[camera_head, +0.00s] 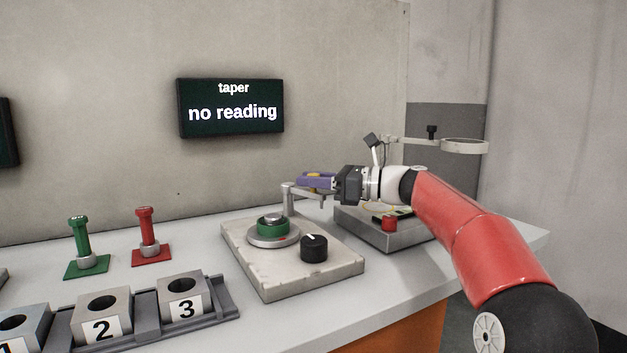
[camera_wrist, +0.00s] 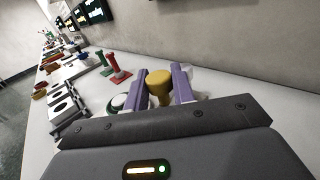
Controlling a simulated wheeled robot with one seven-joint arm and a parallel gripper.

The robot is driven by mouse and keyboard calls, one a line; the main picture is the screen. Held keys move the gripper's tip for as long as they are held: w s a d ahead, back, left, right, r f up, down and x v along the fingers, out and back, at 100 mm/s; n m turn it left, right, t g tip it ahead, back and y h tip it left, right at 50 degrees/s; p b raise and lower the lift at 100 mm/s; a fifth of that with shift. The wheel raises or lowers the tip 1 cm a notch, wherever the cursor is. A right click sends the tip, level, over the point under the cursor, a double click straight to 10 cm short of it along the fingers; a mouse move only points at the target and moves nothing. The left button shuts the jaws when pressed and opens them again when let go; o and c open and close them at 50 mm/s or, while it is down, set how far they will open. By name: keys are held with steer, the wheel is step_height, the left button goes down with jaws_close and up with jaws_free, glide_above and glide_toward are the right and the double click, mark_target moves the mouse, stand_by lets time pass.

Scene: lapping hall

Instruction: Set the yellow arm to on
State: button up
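A yellow knob (camera_wrist: 158,82) stands between the two purple fingers of my gripper (camera_wrist: 160,90) in the wrist view. The fingers lie close against it on both sides and appear shut on it. In the head view my gripper (camera_head: 316,181) reaches in from the right, and a bit of yellow (camera_head: 314,174) shows above its fingers. The grey bracket (camera_head: 291,198) beside the fingers rises from the pale block (camera_head: 315,277). The fingers hide most of the yellow part and how it joins the bracket. The wall screen (camera_head: 231,108) reads "taper, no reading".
The block also bears a round green-and-metal seat (camera_head: 272,233) and a black dial (camera_head: 314,248). A second grey device (camera_head: 392,236) stands behind my arm. Green (camera_head: 80,240) and red (camera_head: 147,234) plugs and a rack (camera_head: 222,307) of numbered blocks are at left.

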jaws_close()
